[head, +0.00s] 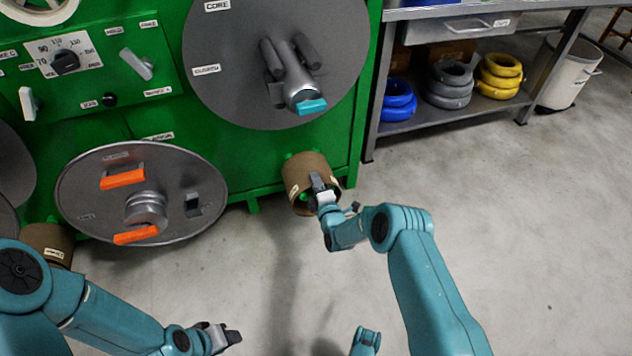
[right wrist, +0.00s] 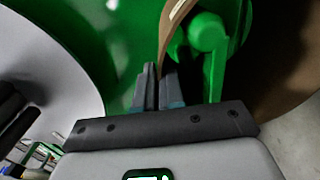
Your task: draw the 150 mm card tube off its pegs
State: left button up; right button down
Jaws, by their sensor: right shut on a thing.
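A brown card tube (head: 298,170) sits low on the front of the green machine, its open end toward me. Green pegs (right wrist: 208,32) show inside it in the right wrist view. My right gripper (head: 317,182) is shut on the near rim of this tube; in the right wrist view its fingers (right wrist: 160,85) pinch the tube wall (right wrist: 173,32). A second card tube (head: 48,238) is at the lower left, partly hidden by my left arm. The tube labels are too small to read. My left gripper (head: 225,337) hangs low over the floor, away from both tubes; its jaw opening is unclear.
The green machine (head: 150,110) carries a large grey disc (head: 235,60) above the tube and a reel plate with orange handles (head: 85,195) to its left. The floor (head: 530,230) at right is clear.

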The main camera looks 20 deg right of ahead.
pick_arm(q)
jog(key=shift+r+p, duration=0.8)
jog(key=shift+p, duration=0.05)
pick_arm(e)
jog(key=shift+s, duration=1)
